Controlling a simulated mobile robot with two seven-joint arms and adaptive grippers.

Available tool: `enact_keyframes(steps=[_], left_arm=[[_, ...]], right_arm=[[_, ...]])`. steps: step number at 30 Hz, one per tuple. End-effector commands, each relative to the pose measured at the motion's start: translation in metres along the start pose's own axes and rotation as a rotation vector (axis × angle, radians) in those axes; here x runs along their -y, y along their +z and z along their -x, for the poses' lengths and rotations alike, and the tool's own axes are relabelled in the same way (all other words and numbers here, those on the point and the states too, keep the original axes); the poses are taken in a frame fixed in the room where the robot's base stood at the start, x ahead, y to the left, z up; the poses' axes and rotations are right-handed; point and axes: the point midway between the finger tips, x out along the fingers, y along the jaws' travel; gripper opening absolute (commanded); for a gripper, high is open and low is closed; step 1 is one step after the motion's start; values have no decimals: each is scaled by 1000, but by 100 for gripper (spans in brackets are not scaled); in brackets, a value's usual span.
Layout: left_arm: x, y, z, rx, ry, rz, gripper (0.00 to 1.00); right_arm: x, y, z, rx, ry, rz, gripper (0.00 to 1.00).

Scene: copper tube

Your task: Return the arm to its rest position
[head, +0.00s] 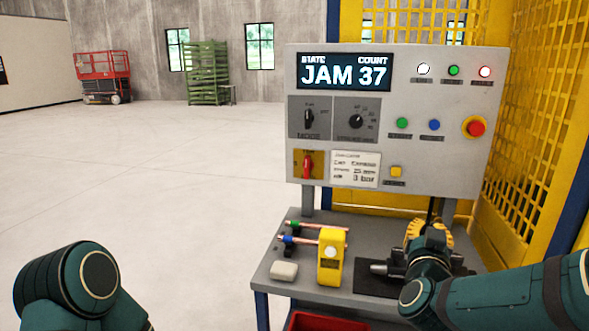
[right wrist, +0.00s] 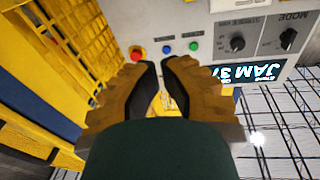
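My right gripper (head: 428,232), with yellow fingers, is in front of the lower edge of the control panel (head: 450,120) in the head view, above the right part of the bench. In the right wrist view its fingers (right wrist: 160,68) stand a little apart with nothing held between them, and the panel shows upside down beyond them. My right arm comes in from the right edge of the head view. My left arm shows at the lower left; its gripper is out of view.
The grey bench (head: 268,268) holds copper tubes (head: 318,227), a yellow block-shaped device (head: 330,257), a white block (head: 284,271) and a dark mat (head: 372,288). A red bin (head: 318,322) is below. Yellow mesh fencing (head: 545,100) stands at right. The floor at left is clear.

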Motion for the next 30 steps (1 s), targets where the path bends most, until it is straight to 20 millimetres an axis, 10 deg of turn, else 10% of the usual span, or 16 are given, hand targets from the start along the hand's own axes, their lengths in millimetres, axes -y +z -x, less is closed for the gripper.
enact_keyframes(steps=[8,18,24,30], left_arm=[[1,1,0,1,-1,2,47],[1,0,1,1,-1,2,47],[1,0,1,1,-1,1,47],[1,1,1,1,-1,2,47]], right_arm=[[46,178,36,466,-232,-9,0],[58,350,163,1086,-383,-47,0],[49,406,252,1420,-412,-62,0],[42,422,291,1563,-416,-64,0]])
